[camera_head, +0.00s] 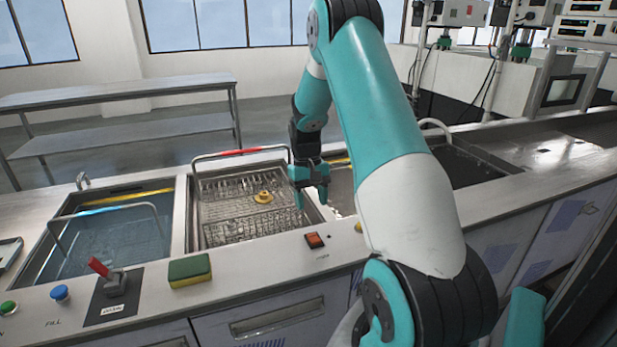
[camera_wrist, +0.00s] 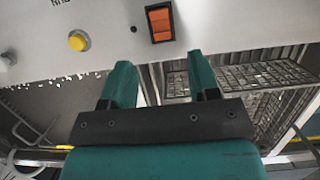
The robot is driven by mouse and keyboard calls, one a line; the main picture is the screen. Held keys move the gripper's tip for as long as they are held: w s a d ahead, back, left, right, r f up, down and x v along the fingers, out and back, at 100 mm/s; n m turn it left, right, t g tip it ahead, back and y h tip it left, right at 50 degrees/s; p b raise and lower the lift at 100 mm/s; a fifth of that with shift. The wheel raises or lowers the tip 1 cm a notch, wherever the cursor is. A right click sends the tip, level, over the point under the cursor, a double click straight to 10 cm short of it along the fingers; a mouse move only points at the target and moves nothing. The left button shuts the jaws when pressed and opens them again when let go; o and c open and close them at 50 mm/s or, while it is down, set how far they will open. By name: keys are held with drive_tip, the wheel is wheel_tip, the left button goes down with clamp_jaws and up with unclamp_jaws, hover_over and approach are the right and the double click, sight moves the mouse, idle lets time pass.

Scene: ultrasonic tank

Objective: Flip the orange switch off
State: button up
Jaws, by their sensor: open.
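The orange switch (camera_head: 314,240) is a small rocker in a dark frame on the steel front ledge of the tank bench. In the wrist view the orange switch (camera_wrist: 160,22) is at the top centre, just beyond the fingertips and slightly right of midway between them. My gripper (camera_head: 312,196) hangs above the right edge of the basket tank, behind the switch in the head view and apart from it. In the wrist view my gripper (camera_wrist: 160,75) shows two teal fingers spread apart with nothing between them. I cannot tell the rocker's position.
A wire basket (camera_head: 240,205) with a yellow part sits in the middle tank. A green-yellow sponge (camera_head: 189,270), red lever (camera_head: 100,267) and blue button (camera_head: 59,293) stand left along the ledge. A yellow button (camera_wrist: 78,41) is beside the switch. Ledge around the switch is clear.

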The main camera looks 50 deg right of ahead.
drive_tip(key=v, duration=0.7)
drive_tip(key=shift+r+b, duration=0.3)
drive_tip(key=s+a+r+n+t, duration=0.1)
drive_tip(key=a+r+n, duration=0.3)
drive_tip(key=a, duration=0.9)
drive_tip(key=s+a+r+n+t, duration=0.1)
drive_tip(key=s+a+r+n, duration=0.2)
drive_tip(key=a, duration=1)
drive_tip(key=s+a+r+n+y, duration=0.2)
drive_tip(key=s+a+n, duration=0.4)
drive_tip(key=s+a, duration=0.9)
drive_tip(key=shift+s+t+y, duration=0.2)
drive_tip(key=shift+t+y, duration=0.1)
